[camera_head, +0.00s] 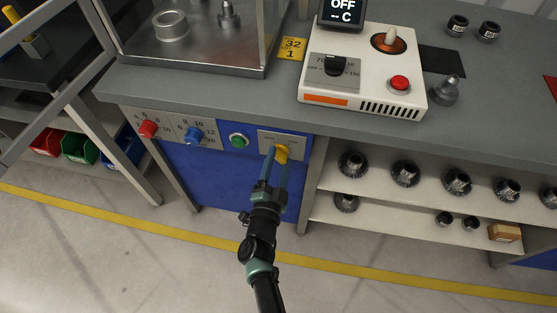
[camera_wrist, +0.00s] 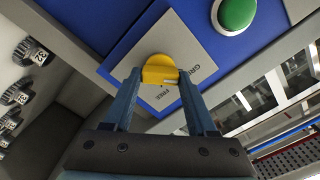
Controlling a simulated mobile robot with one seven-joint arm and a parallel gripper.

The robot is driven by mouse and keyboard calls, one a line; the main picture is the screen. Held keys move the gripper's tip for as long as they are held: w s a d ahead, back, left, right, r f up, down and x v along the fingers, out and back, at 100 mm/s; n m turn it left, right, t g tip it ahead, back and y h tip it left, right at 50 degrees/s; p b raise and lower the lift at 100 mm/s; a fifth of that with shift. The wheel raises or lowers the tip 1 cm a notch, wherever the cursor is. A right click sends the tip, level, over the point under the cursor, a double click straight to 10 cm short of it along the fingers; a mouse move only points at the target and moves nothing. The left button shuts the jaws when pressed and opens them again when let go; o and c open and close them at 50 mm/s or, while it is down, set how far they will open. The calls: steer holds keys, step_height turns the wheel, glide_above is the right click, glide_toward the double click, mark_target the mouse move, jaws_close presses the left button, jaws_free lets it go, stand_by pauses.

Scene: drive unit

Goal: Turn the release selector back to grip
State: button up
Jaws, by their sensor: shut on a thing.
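The release selector is a yellow knob (camera_head: 282,153) on a grey plate (camera_head: 268,138) at the right of the blue front panel under the bench top. It also shows as a rounded yellow knob (camera_wrist: 160,69) in the wrist view, with printed words beside it on its plate (camera_wrist: 186,42); the wording is partly hidden. My gripper (camera_head: 277,165) reaches up to the panel with its two blue fingers on either side of the knob. In the wrist view my gripper (camera_wrist: 158,82) is shut on the knob, one finger at each side.
Left of the selector are a green button (camera_head: 239,140), a blue dial (camera_head: 194,134) and a red dial (camera_head: 148,129). The green button (camera_wrist: 237,14) is close by in the wrist view. The bench edge overhangs above. Shelves (camera_head: 400,195) with several toothed parts stand at right.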

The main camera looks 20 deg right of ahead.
steer(key=o, duration=1.4)
steer(key=shift+c, duration=0.2)
steer(key=shift+s, duration=0.1)
steer(key=p+v, duration=0.2)
steer(key=v, duration=1.1)
